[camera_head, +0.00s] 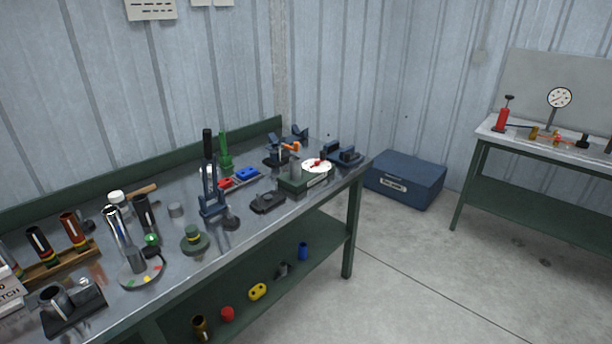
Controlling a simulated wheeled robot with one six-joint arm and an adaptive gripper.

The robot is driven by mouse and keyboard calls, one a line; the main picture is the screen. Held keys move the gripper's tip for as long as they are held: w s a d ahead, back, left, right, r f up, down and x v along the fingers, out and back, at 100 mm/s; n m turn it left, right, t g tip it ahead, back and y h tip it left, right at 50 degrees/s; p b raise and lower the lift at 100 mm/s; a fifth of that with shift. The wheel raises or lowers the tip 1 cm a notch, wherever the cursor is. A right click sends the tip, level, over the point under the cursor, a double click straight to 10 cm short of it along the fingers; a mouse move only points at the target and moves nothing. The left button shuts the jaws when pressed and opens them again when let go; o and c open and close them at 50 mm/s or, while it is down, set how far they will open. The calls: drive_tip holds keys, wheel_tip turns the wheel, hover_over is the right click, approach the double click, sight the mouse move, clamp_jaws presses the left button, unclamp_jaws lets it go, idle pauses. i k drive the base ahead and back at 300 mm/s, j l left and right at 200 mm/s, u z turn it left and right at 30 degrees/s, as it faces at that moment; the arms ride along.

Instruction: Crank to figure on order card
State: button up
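A green-based device with a round white dial and a red pointer (317,165) stands near the right end of the workbench (280,214). A dark piece with an orange handle (290,148) is just behind it; I cannot tell if this is the crank. White paper sheets with print hang on the wall (150,8). A white card (10,288) with partly cut-off lettering is at the left edge. I cannot tell which is the order card, and no figure is readable. My gripper is not in view.
The bench is crowded with a lever press (211,190), a blue piece (247,174) and tubes in a wooden rack (55,262). A blue box (405,179) sits on the floor. A second bench (560,149) with a gauge (559,98) is right. The floor between is clear.

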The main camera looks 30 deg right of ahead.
sight(323, 154)
drive_tip(key=i+l, duration=0.75)
